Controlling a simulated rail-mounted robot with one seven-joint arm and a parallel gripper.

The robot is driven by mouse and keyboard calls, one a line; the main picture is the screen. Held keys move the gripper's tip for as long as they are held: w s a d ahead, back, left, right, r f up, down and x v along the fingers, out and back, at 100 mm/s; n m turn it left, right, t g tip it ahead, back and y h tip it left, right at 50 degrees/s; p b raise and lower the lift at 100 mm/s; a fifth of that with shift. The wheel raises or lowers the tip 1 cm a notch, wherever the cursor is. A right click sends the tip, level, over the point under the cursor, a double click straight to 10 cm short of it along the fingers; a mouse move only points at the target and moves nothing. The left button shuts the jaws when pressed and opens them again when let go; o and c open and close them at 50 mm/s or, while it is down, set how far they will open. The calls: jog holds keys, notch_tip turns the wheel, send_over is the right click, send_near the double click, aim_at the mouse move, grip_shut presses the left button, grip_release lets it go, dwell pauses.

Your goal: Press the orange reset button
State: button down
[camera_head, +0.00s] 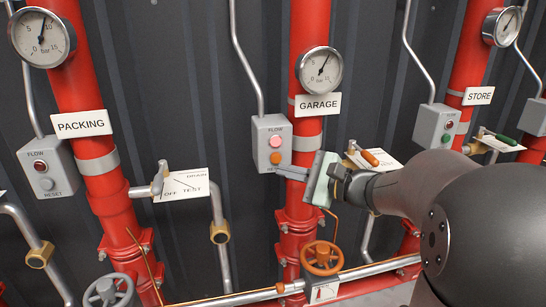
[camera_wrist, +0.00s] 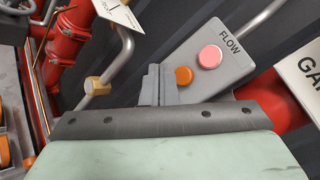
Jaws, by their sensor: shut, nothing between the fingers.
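The orange button (camera_head: 277,158) is the lower button on the grey GARAGE box (camera_head: 263,143), below a pink button (camera_head: 275,141) under the FLOW label. In the wrist view the orange button (camera_wrist: 184,76) shows right beside the fingertips, partly overlapped by them. My gripper (camera_head: 279,171) is shut and empty, its tips reaching in from the right at the lower part of the box and covering part of the lower label. In the wrist view my gripper (camera_wrist: 157,82) shows at the centre. I cannot tell whether the tips touch the button or the box.
Red pipes with gauges stand behind: PACKING (camera_head: 80,124) left, GARAGE (camera_head: 318,104) middle, STORE (camera_head: 479,96) right. An orange-handled lever (camera_head: 369,157) is close to my gripper. An orange handwheel (camera_head: 321,258) sits below. Dark wall shows left of the grey box.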

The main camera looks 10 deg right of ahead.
aim_at(271, 161)
jog(key=shift+w, duration=1.1)
jog(key=shift+w, duration=0.15)
dwell(1.2)
jog(key=shift+w+b, duration=0.25)
jog(key=shift+b, duration=0.05)
jog(key=shift+w, duration=0.5)
dwell(0.6)
dwell(0.3)
jog(key=shift+s+b, duration=0.45)
jog(key=shift+s, duration=0.45)
jog(key=s+b, duration=0.1)
jog(key=s, duration=0.4)
